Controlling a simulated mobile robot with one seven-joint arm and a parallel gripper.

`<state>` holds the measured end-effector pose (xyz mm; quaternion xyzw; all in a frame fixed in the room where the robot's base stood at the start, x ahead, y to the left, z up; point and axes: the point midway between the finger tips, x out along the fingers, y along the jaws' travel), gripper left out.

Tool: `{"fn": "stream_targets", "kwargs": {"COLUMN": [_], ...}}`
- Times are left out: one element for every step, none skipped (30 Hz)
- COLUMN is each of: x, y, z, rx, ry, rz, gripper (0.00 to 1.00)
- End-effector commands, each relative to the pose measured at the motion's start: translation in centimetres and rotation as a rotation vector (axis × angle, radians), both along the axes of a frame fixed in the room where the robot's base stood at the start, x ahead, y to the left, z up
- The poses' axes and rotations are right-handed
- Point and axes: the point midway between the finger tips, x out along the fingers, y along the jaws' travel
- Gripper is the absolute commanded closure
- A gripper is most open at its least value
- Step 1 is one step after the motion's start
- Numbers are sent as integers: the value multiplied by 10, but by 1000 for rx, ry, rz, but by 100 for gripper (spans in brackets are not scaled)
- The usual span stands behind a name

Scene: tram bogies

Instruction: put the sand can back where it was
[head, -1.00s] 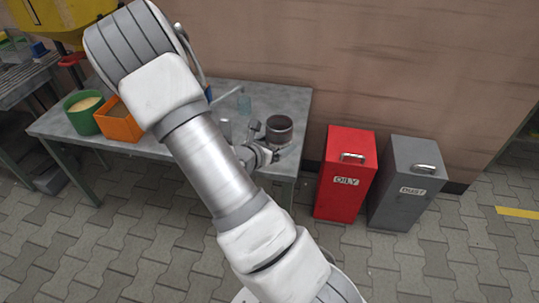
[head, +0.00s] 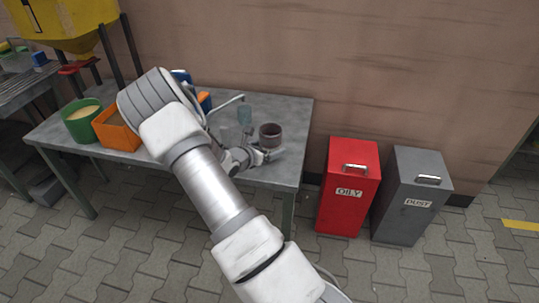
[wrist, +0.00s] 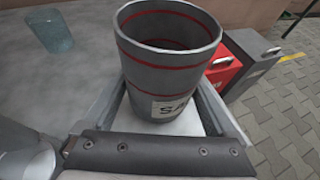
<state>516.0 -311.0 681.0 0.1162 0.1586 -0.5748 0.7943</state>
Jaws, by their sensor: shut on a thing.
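The sand can (head: 270,136) is a grey, open-topped cylinder with dark red rings; in the wrist view (wrist: 165,60) part of a white label reading "SA" shows. It stands upright between the fingers of my gripper (head: 268,154), which is shut on it. In the head view the can is over the right end of the grey worktable (head: 225,176). Its base is hidden, so I cannot tell whether it touches the tabletop. The gripper's fingers show on both sides of the can in the wrist view (wrist: 168,112).
A clear bluish glass (head: 245,115) stands left of the can. A green tub (head: 83,128) and an orange bin (head: 116,138) are at the table's left. A red OILY bin (head: 347,205) and a grey DUST bin (head: 411,215) stand on the floor to the right.

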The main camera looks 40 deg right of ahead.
Motion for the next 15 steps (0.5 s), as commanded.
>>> {"fn": "stream_targets", "kwargs": {"x": [0,0,0,0,0,0,0,0,0,0,0,0,0,0,0], "y": [0,0,0,0,0,0,0,0,0,0,0,0,0,0,0], "z": [-13,-17,-22,-24,-26,-26,-25,-24,-24,-24,-24,-24,-25,-26,-28], "rx": [-1,-1,-1,-1,-1,-1,-1,-1,-1,-1,-1,-1,-1,-1,-1], "ry": [3,2,1,0,0,-1,-1,-1,-1,-1,-1,-1,-1,-1,-1], "rz": [0,0,0,0,0,0,0,0,0,0,0,0,0,0,0], "gripper": [70,70,70,70,70,70,70,70,70,70,70,70,70,70,70]}}
